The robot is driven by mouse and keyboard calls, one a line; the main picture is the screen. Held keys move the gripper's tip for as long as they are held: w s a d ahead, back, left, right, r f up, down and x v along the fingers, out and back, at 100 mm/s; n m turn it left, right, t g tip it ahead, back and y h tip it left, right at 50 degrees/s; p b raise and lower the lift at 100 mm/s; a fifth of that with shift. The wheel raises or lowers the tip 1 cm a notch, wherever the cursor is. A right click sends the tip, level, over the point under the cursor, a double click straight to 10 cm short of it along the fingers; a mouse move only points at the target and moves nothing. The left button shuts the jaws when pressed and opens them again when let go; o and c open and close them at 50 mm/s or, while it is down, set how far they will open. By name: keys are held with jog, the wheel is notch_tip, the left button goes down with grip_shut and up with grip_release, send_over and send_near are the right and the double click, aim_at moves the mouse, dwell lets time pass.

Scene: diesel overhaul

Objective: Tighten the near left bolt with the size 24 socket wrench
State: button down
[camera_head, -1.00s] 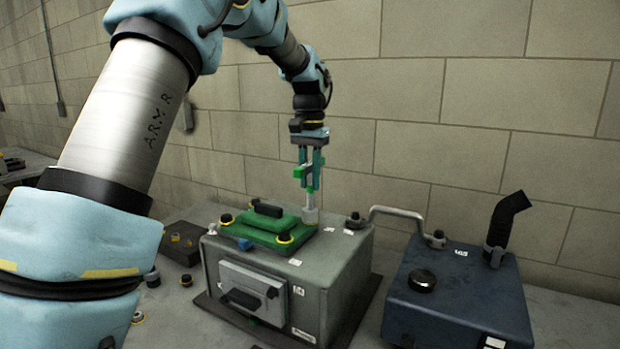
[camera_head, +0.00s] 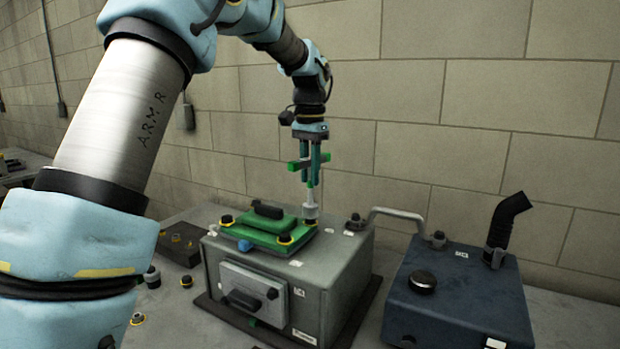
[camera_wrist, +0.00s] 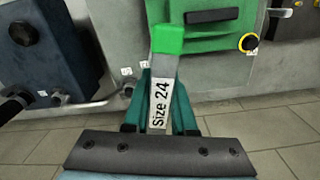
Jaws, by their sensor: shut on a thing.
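My gripper (camera_head: 310,178) is shut on the size 24 socket wrench (camera_head: 310,196), upright above the grey engine block (camera_head: 335,262). The wrench has a grey shaft and a crossbar with green ends. In the wrist view the wrench (camera_wrist: 160,88) shows its "Size 24" label between my fingers. Its socket end is at the far right corner of the green cover plate (camera_head: 262,238) and hides whatever is beneath; I cannot tell whether it is seated on a bolt. Yellow-ringed bolts show at the plate's left corner (camera_head: 227,220) and front right corner (camera_head: 285,240).
A blue tank (camera_head: 455,300) with a black hose (camera_head: 508,220) stands to the right, joined to the block by a grey pipe (camera_head: 395,212). Loose sockets and bolts (camera_head: 152,278) lie on the bench to the left. The brick wall is behind.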

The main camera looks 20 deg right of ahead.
jog(key=n, duration=0.3)
jog(key=shift+n, duration=0.4)
jog(key=n, duration=0.4)
jog(key=shift+d+n, duration=0.1)
jog(key=shift+n, duration=0.2)
jog(key=n, duration=0.4)
jog(key=shift+n, duration=0.3)
jog(key=n, duration=1.2)
jog(key=shift+d, duration=0.1)
jog(key=n, duration=0.8)
